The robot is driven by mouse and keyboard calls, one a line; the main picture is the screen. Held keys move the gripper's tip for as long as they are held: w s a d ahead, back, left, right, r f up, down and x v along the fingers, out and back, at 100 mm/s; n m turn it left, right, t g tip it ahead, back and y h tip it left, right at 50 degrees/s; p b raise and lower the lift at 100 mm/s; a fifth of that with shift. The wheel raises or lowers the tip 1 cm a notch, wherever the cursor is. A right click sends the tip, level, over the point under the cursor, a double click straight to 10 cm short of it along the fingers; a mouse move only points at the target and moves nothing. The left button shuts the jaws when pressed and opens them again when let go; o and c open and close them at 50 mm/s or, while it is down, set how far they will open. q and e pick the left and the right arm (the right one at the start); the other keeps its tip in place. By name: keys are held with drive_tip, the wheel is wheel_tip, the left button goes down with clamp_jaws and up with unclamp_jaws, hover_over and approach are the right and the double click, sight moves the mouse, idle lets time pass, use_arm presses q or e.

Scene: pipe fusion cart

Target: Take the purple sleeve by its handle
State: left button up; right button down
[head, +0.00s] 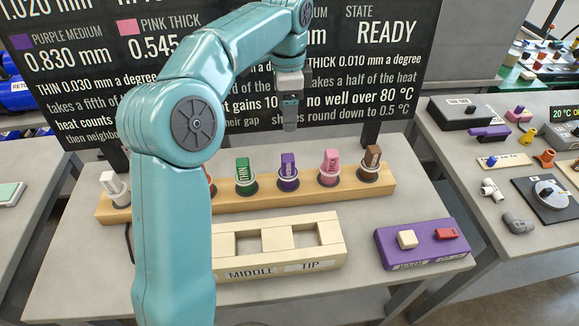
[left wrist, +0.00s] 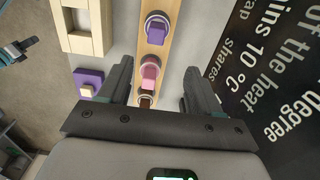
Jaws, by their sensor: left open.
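The purple sleeve (head: 288,170) stands upright in a wooden rack (head: 235,204), between a green sleeve (head: 244,176) and a pink sleeve (head: 330,166). Its purple block-shaped handle points up, with a pale ring and dark base below. In the left wrist view the purple sleeve (left wrist: 156,30) lies beyond the fingertips, toward the top. The pink sleeve (left wrist: 150,72) shows between the open fingers of my left gripper (left wrist: 158,68).
A brown sleeve (head: 371,162) stands right of the pink one; a white one (head: 114,188) stands far left. My arm partly hides an orange one. In front are a wooden tray (head: 280,247) and a purple button box (head: 425,247). A display board (head: 400,75) rises behind.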

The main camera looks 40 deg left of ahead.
use_arm(q)
drive_tip(key=b, duration=0.1)
approach(288, 157)
wheel_tip(288, 157, down, 6)
drive_tip(key=shift+s+a+r, duration=0.1)
drive_tip(key=shift+s+r, duration=0.05)
drive_tip(key=shift+s+f, duration=0.2)
drive_tip(key=shift+f, duration=0.1)
drive_tip(key=f, duration=0.4)
drive_tip(key=shift+w+f+p, duration=0.25)
drive_tip(key=shift+w+p, duration=0.05)
drive_tip(key=shift+p, duration=0.05)
drive_tip(key=shift+s+f, duration=0.2)
drive_tip(key=shift+f, duration=0.35)
drive_tip(key=shift+w+f, duration=0.15)
drive_tip(key=c, duration=1.1)
